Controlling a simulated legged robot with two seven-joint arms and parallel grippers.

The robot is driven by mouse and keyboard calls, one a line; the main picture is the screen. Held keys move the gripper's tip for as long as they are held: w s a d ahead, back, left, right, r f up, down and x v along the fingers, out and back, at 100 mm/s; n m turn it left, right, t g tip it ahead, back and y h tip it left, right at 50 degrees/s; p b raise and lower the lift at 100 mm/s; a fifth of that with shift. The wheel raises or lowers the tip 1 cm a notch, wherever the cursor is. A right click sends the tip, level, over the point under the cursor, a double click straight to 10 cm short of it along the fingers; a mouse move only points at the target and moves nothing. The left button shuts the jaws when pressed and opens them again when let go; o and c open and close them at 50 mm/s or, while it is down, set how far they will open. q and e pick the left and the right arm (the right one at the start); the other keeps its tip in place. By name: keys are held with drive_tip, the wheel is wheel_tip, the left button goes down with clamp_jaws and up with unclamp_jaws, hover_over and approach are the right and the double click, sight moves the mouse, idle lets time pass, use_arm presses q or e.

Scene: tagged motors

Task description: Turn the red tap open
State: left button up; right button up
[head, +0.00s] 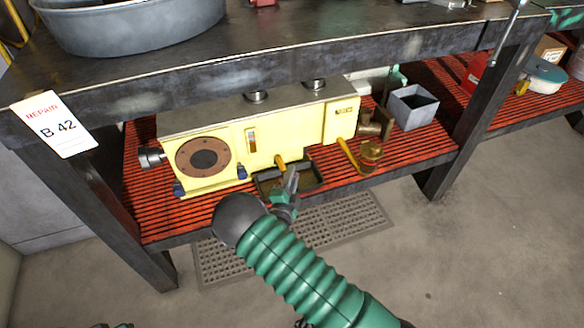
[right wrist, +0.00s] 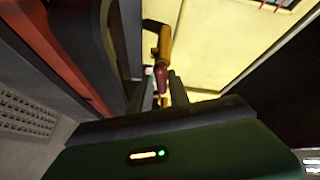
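A yellow motor housing (head: 225,140) stands on the red slatted lower shelf of the bench. Its small brass-yellow tap (head: 281,161) sticks out low on the front, above a dark drip tray. In the right wrist view the tap's body is yellow and its red end (right wrist: 161,78) points toward my gripper. My right gripper (head: 290,183) is just in front of the tap. In the right wrist view its two dark fingers (right wrist: 163,92) stand apart, with the red end seen between their tips. Contact cannot be told.
The dark tray (head: 268,188) lies under the tap. A brass cup (head: 370,152) and a grey box (head: 412,106) stand to the right on the shelf. The bench top edge (head: 250,72) overhangs the housing. A tag reading "REPAIR B 42" (head: 55,124) hangs at the left.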

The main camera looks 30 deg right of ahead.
drive_tip(key=shift+a+r, duration=0.15)
drive_tip(key=shift+a, duration=0.15)
clamp_jaws()
use_arm(q)
drive_tip(key=shift+s+a, duration=0.1)
drive_tip(key=shift+a, duration=0.15)
use_arm(e)
drive_tip(key=shift+d, duration=0.1)
